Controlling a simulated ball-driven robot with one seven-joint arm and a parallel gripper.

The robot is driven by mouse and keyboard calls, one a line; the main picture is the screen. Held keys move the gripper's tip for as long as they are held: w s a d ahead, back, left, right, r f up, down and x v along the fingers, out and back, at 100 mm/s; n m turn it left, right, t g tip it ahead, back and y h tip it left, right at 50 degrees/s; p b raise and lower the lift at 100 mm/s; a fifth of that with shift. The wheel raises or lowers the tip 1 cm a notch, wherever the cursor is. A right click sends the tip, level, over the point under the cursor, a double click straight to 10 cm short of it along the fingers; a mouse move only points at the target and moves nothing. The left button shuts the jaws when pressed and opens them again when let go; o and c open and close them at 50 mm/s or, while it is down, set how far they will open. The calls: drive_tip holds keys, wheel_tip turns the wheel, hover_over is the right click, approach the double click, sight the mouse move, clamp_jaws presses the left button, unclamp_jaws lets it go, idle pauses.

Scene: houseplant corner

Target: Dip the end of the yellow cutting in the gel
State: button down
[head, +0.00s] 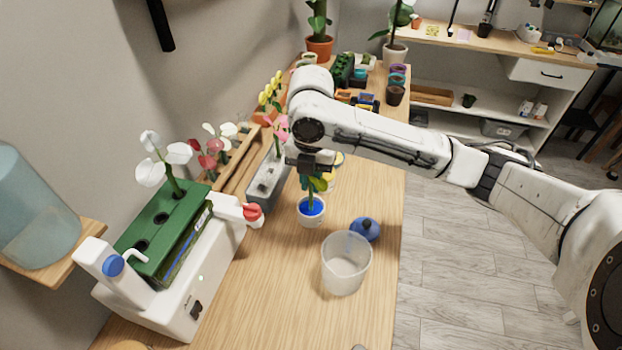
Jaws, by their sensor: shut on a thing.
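In the head view, my gripper (310,168) points down over the bench and is shut on the yellow cutting (318,184), which has green and yellow leaves. The cutting hangs stem-down right over a small white pot of blue gel (312,207). Its lower stem reaches down to the gel in the picture. I cannot tell whether the end is in the gel or just above it. My gripper's fingertips are partly hidden by my wrist and the leaves.
A clear beaker (346,264) and a blue knobbed lid (365,229) stand in front and to the right. A white machine with a green tray (165,236) is at left. Bare bench (270,290) lies in front.

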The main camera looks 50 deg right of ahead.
drive_tip(key=shift+r+p, duration=2.85)
drive_tip(key=shift+r, duration=0.7)
drive_tip(key=shift+f+b, duration=0.7)
drive_tip(key=shift+f, duration=0.05)
drive_tip(key=shift+r, duration=0.1)
